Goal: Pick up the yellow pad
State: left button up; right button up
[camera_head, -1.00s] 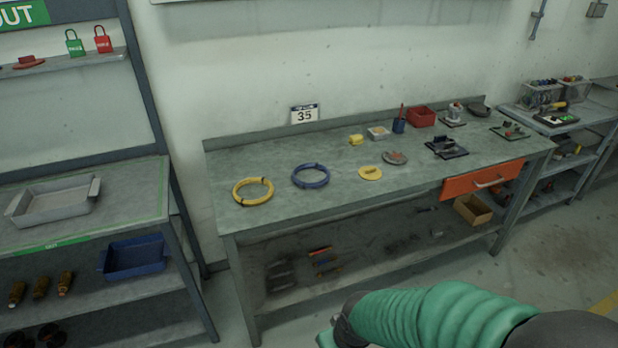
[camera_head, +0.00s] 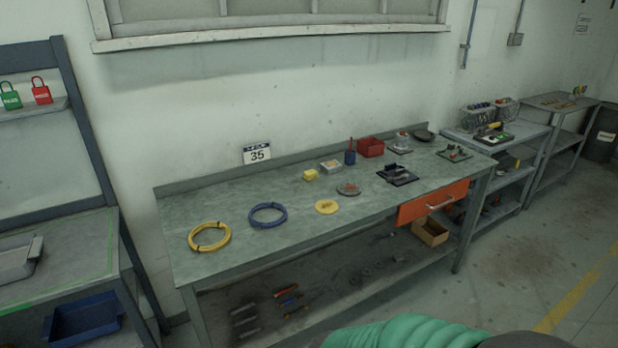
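A flat round yellow pad (camera_head: 327,207) lies on the grey workbench (camera_head: 225,187), near the middle of its front edge. A small yellow block (camera_head: 311,174) lies behind it; I cannot tell for certain which of the two is the named pad. Nothing touches either one. My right arm's green sleeve shows at the bottom edge, in front of the bench and well apart from both. Neither of my grippers is in view.
A yellow coil (camera_head: 209,237) and a blue coil (camera_head: 268,215) lie left of the round pad. A grey disc (camera_head: 348,189), a white box (camera_head: 331,167) and a red bin (camera_head: 371,147) stand behind and right.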

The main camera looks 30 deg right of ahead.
aim_at(308, 175)
jog(key=i+l, duration=0.15)
jog(key=l, duration=0.15)
jog(key=i+l+u, duration=0.1)
jog(key=l, duration=0.2)
jog(key=i+l, duration=0.2)
jog(key=i+l+u, duration=0.1)
jog(key=l, duration=0.3)
